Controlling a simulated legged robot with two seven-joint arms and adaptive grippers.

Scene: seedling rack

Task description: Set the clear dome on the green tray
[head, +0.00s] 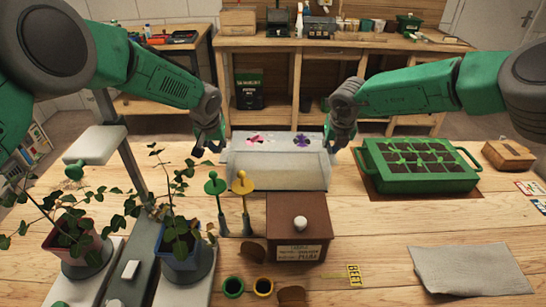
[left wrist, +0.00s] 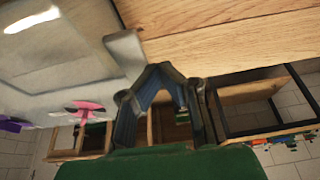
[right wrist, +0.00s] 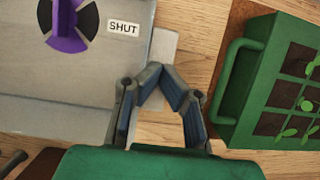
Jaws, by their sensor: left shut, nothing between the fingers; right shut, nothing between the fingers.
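The clear dome (head: 275,172) sits on the table left of the green tray, with a pink vent and a purple vent on top. It also shows in the left wrist view (left wrist: 75,60) and in the right wrist view (right wrist: 75,85). The green tray (head: 420,184) holds several seedlings in cells; its side shows in the right wrist view (right wrist: 245,80). My left gripper (head: 200,154) is shut and empty by the dome's left end. My right gripper (head: 333,148) is shut and empty by its right end, between dome and tray. Contact with the dome cannot be told.
Potted plants (head: 182,240) stand at the front left, beside green and yellow tools (head: 243,190). A brown box (head: 298,225) with a white knob stands in front of the dome. A grey cloth (head: 470,270) lies front right; a wooden box (head: 509,155) stands right of the tray.

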